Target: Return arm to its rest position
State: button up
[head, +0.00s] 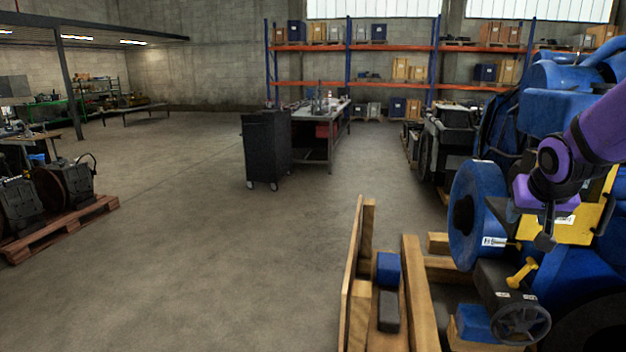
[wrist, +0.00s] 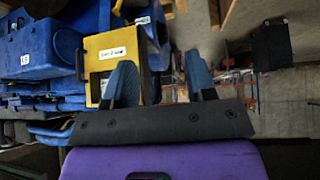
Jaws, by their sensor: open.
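My purple arm (head: 598,130) reaches in from the right edge of the head view, in front of the blue engine (head: 560,75). My gripper (head: 545,241) hangs at its end near a yellow box (head: 575,222), with its fingers pointing down. In the wrist view my gripper (wrist: 160,80) shows two blue-grey fingers spread wide apart, with nothing between them. The labelled yellow box (wrist: 108,48) appears just behind the left finger there. I cannot tell whether the gripper touches anything.
A blue wheel-shaped part (head: 473,215) and a black handwheel (head: 522,320) stand close to my gripper. Timber beams (head: 420,300) lie in front. A dark cabinet (head: 265,150) and workbench (head: 330,115) stand farther back. The floor (head: 220,260) at centre left is clear.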

jog(key=s+a+r+n+y, duration=0.1)
jog(key=s+a+r, duration=0.1)
jog(key=s+a, duration=0.2)
jog(key=s+a+r+n+g+y, duration=0.1)
jog(key=s+a, duration=0.3)
jog(key=s, duration=0.6)
jog(key=s+a+r+n, duration=0.1)
jog(key=s+a+r, duration=0.3)
jog(key=s, duration=0.4)
jog(key=shift+a+n+y, duration=0.35)
jog(key=shift+n+y, duration=0.05)
